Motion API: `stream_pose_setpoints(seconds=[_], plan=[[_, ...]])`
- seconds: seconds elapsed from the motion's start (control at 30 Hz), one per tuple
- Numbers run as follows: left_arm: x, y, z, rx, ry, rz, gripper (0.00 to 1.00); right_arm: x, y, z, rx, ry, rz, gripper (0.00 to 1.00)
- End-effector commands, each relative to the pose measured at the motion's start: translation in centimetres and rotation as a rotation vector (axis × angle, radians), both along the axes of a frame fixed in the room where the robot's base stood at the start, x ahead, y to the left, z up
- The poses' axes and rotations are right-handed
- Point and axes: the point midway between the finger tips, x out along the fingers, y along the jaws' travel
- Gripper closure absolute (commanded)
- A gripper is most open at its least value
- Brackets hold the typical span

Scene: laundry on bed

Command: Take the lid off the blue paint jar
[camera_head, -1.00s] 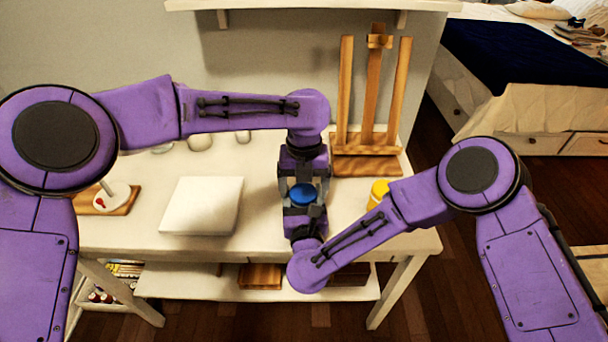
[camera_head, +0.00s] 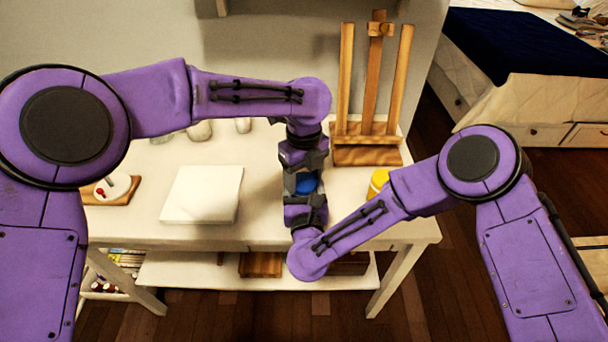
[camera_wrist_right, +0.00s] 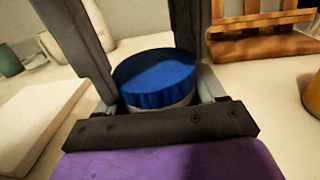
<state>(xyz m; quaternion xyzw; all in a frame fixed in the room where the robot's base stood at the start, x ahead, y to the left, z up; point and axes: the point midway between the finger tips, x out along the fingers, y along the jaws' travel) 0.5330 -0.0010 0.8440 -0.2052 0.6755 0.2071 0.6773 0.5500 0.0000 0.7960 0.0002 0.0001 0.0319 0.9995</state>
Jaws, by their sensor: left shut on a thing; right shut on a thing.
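The blue paint jar shows as a round blue lid (camera_head: 307,183) above a narrow pale band of the jar body (camera_wrist_right: 165,107) in the right wrist view. My left gripper (camera_head: 305,172) reaches in from the back, with dark fingers either side of the lid, and appears shut on it. My right gripper (camera_head: 305,196) reaches in from the front, below the lid, and is shut on the jar body. The light grey fingers beside the body show in the right wrist view. Most of the jar body and the exact finger contacts are hidden.
The jar is over a white table (camera_head: 260,225). A white canvas block (camera_head: 203,195) lies to the left, and a yellow jar (camera_head: 379,182) stands to the right. A wooden easel (camera_head: 367,150) stands behind. Several pale pots (camera_head: 200,130) are at the back left.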

Motion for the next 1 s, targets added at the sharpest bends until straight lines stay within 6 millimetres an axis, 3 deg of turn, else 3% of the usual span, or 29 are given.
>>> stream_pose_setpoints(seconds=[0.17,0.2,0.27,0.57,0.87,0.9,1.0], plan=[[-0.1,-0.3,0.1,-0.007,0.000,-0.003,0.73,-0.1,0.3,0.1,0.000,-0.001,0.008,1.00],[-0.1,-0.3,0.1,-0.007,0.000,-0.004,0.27,-0.1,0.3,0.1,0.000,-0.001,0.008,1.00],[-0.1,-0.2,0.1,-0.006,0.000,-0.004,0.11,-0.1,0.3,0.1,0.000,-0.001,0.008,1.00],[0.0,-0.1,0.4,-0.004,-0.001,-0.006,0.11,0.0,0.1,0.1,0.000,-0.001,0.004,1.00],[0.0,-0.1,4.4,-0.002,-0.002,-0.007,0.11,0.0,0.1,0.1,0.000,-0.001,0.003,1.00],[0.0,-0.1,4.6,-0.002,-0.002,-0.008,0.15,0.0,0.1,0.1,0.000,-0.001,0.003,1.00],[0.0,-0.1,6.3,-0.003,-0.004,-0.087,0.15,0.0,0.1,0.1,0.000,-0.001,0.003,1.00]])
